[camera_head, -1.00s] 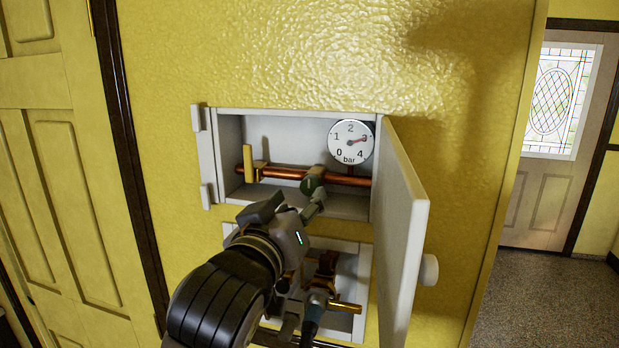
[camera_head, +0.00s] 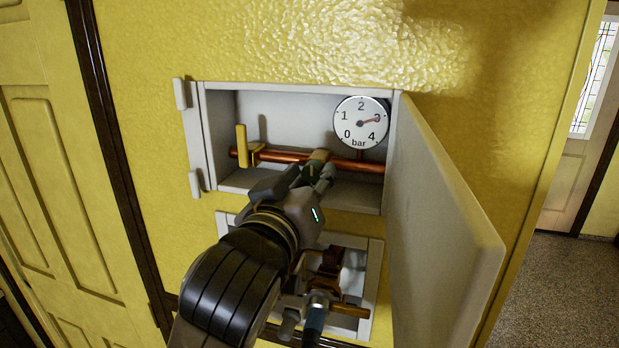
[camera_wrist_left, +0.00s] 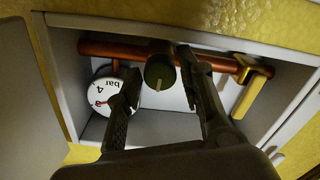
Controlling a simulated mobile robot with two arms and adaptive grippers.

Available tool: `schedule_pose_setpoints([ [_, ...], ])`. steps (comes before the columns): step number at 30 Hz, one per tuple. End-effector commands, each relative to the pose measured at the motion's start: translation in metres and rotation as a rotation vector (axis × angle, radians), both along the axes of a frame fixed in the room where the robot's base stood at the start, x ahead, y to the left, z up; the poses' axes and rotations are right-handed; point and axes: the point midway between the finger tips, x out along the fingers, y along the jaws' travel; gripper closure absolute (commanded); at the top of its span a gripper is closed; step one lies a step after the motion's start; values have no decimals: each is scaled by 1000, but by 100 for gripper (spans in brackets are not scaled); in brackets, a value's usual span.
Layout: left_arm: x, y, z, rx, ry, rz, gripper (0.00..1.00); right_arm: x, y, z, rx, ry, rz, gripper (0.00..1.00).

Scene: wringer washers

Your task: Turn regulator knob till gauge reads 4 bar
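The gauge (camera_head: 352,108) hangs at the right inside the open wall box, its red needle at about 3 bar. It shows partly and turned round in the left wrist view (camera_wrist_left: 97,97). The dark round regulator knob (camera_wrist_left: 159,72), with a pale mark, sits on the copper pipe left of the gauge. My left gripper (camera_wrist_left: 158,66) reaches into the box with its fingers apart, one on each side of the knob. Small gaps seem to show beside it; contact is unclear. In the head view the gripper (camera_head: 318,172) partly hides the knob. My right gripper is not in view.
The box's white door (camera_head: 435,215) stands open on the right, close to my left arm. A yellow lever (camera_head: 243,147) is on the copper pipe (camera_head: 280,156) at the left. A lower box (camera_head: 372,270) holds brass fittings, partly behind my arm.

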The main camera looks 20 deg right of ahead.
Motion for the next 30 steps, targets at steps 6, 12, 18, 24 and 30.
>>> schedule_pose_setpoints([
  [6,0,0,0,0,0,0,82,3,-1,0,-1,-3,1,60],
  [12,0,0,0,0,0,0,95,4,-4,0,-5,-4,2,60],
  [18,0,0,0,2,-1,0,100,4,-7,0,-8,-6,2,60],
  [24,0,0,0,33,-23,0,100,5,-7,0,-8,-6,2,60],
  [30,0,0,0,124,-83,1,100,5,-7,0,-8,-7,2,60],
])
